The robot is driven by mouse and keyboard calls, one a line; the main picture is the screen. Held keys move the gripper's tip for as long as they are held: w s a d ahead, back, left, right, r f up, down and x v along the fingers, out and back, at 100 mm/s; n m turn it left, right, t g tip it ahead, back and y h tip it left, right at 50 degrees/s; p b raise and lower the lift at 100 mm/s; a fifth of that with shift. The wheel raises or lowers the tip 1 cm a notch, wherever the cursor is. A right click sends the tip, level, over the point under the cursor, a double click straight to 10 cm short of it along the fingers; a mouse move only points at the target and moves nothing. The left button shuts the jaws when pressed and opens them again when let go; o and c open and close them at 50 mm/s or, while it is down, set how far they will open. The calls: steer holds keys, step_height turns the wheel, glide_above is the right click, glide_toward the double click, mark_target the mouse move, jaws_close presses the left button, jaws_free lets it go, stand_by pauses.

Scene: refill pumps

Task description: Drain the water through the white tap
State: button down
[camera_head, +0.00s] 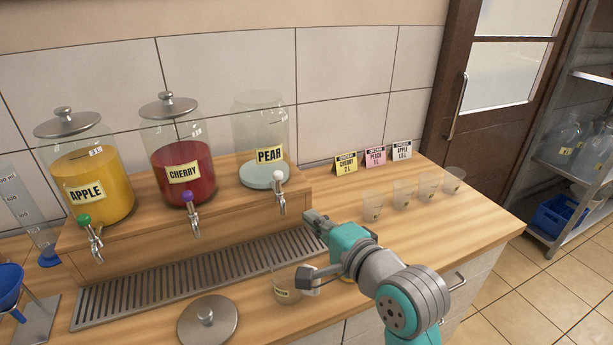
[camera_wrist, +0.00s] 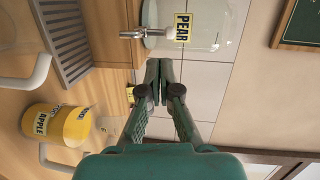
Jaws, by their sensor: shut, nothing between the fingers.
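The white-knobbed tap (camera_head: 279,190) sits at the front of the pear jar (camera_head: 262,125). The jar has no lid and holds a shallow layer of pale liquid at its bottom. In the wrist view the tap (camera_wrist: 150,33) shows at the top, with the jar (camera_wrist: 205,25) beside it. My gripper (camera_head: 313,217) is shut and empty, to the right of the tap and a little lower in the picture, apart from it. Its fingertips (camera_wrist: 160,68) meet below the tap in the wrist view. A clear container (camera_head: 287,289) with a small label stands below the drip grate, partly behind my arm.
Apple (camera_head: 98,170) and cherry (camera_head: 185,160) jars stand left, with green and purple taps. A drip grate (camera_head: 190,277) runs below. A loose lid (camera_head: 207,321) lies in front. Several clear cups (camera_head: 404,193) and cards (camera_head: 375,158) are right. A yellow apple jug (camera_wrist: 70,125) shows in the wrist view.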

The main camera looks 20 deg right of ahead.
mark_target(281, 172)
steer(key=shift+w+d+r+m, duration=0.3)
steer(key=shift+d+r, duration=0.5)
steer(key=shift+r, duration=0.1)
steer(key=w, duration=0.4)
steer(key=w+a+f, duration=0.1)
steer(key=w, duration=0.4)
steer(key=w+a+f, duration=0.1)
steer(key=w, duration=0.3)
steer(key=shift+w, duration=0.35)
steer(key=shift+w+r+g, duration=0.3)
steer(key=shift+w+g, duration=0.05)
steer(key=shift+g, duration=0.35)
steer(key=shift+w+r+g, duration=0.15)
steer(key=shift+w+g, duration=0.2)
steer(key=shift+g, duration=0.25)
steer(key=shift+w+r, duration=0.2)
steer(key=shift+w, duration=0.4)
stand_by(3.5)
